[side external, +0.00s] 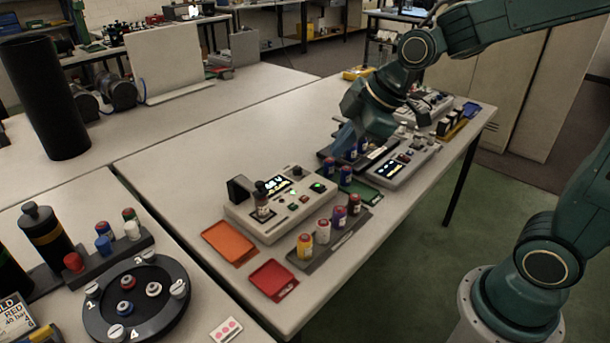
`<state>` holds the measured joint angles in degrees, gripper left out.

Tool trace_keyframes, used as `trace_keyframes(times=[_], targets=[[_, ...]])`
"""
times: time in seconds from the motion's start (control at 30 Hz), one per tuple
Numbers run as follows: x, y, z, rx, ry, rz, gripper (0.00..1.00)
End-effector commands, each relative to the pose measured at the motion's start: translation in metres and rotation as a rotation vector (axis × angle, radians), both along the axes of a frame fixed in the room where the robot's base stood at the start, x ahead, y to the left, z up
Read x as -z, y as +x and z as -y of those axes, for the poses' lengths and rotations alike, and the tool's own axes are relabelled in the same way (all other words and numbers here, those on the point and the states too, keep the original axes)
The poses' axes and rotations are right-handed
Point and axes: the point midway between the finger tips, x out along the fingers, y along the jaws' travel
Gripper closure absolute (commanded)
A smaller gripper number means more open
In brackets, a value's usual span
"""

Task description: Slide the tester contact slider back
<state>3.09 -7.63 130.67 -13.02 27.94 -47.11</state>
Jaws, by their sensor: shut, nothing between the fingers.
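The tester (285,208) is a pale box on the table with a small lit screen, knobs and a glowing green button. A black upright block (239,189), which looks like its contact slider, stands at the left end. A small cylinder with a dark red top (262,200) stands upright on the tester just right of this block; I cannot tell whether they touch. My gripper (362,122) is shut and empty, above the table behind and right of the tester, well apart from the slider. Its fingertips are hard to make out.
A rack with several capped cylinders (323,236) stands in front of the tester. An orange tray (230,241) and a red tray (273,280) lie at the near left. A second grey device (393,165) and more cylinders are near my gripper. A round black carousel (137,300) stands at lower left.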

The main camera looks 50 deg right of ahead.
Motion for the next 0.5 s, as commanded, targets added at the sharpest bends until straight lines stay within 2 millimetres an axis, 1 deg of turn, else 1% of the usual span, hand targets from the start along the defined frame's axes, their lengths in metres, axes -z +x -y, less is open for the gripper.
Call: trace_keyframes(times=[0.03, 0.1, 0.3, 0.4, 0.5], targets=[[0.008, 0.011, -0.001, -0.045, -0.010, 0.004, 1.00], [0.016, 0.025, -0.004, -0.110, -0.025, 0.018, 1.00], [0.039, 0.057, -0.011, -0.270, -0.060, 0.063, 1.00], [0.048, 0.067, -0.013, -0.322, -0.071, 0.080, 1.00], [0.052, 0.073, -0.014, -0.353, -0.079, 0.092, 1.00]])
